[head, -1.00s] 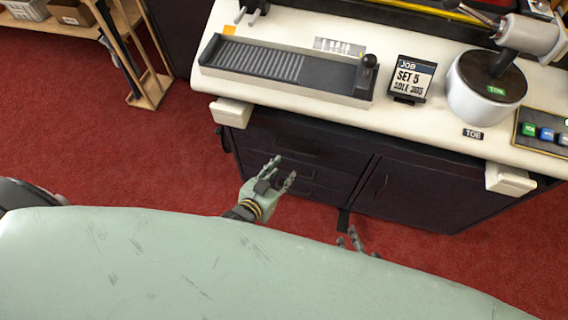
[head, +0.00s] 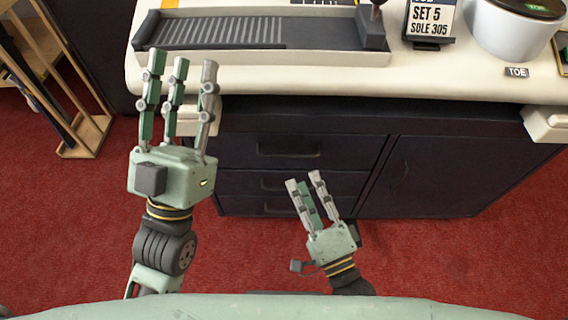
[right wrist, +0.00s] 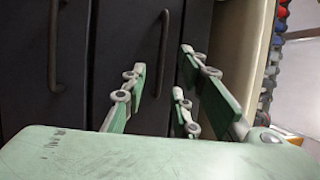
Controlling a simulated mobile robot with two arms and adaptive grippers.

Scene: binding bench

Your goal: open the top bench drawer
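The top bench drawer (head: 250,150) is the upper dark front under the bench top in the head view. Its front looks flush, and a dark bar handle (head: 289,148) runs across it. My left gripper (head: 180,75) is open and empty, fingers straight, to the left of the drawer and overlapping the bench edge in the picture. My right gripper (head: 308,182) is open and empty, in front of the lower drawers and below the top handle in the picture. In the right wrist view, its spread fingers (right wrist: 160,85) point at dark fronts with bar handles; which fronts these are I cannot tell.
Two lower drawers (head: 235,183) sit beneath, and a cabinet door (head: 430,175) is to the right. The bench top (head: 300,82) overhangs the drawers and carries a grooved tray (head: 320,58), a job sign and a white pot. A wooden rack (head: 85,135) stands left. Red floor is clear.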

